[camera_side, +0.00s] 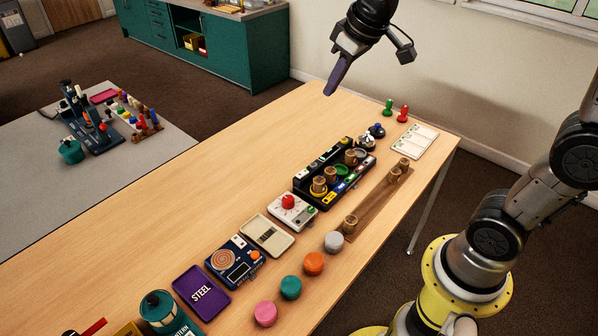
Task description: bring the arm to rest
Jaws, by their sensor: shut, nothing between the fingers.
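My gripper (331,88) hangs in the air at the top middle of the side view, above the far part of the wooden table (150,235). Its fingers are shut, point down and to the left, and hold nothing. No object touches it. My arm comes down the right side of the view to a yellow base beside the table; part of it is out of frame.
A black sorting rack (308,200) holds wooden pegs. A wooden strip (373,208) carries more pegs. A red-button box (291,210), purple STEEL tray (201,292), scale (233,262) and several coloured discs (290,287) lie nearer. Green (388,107) and red (402,114) pieces stand far right.

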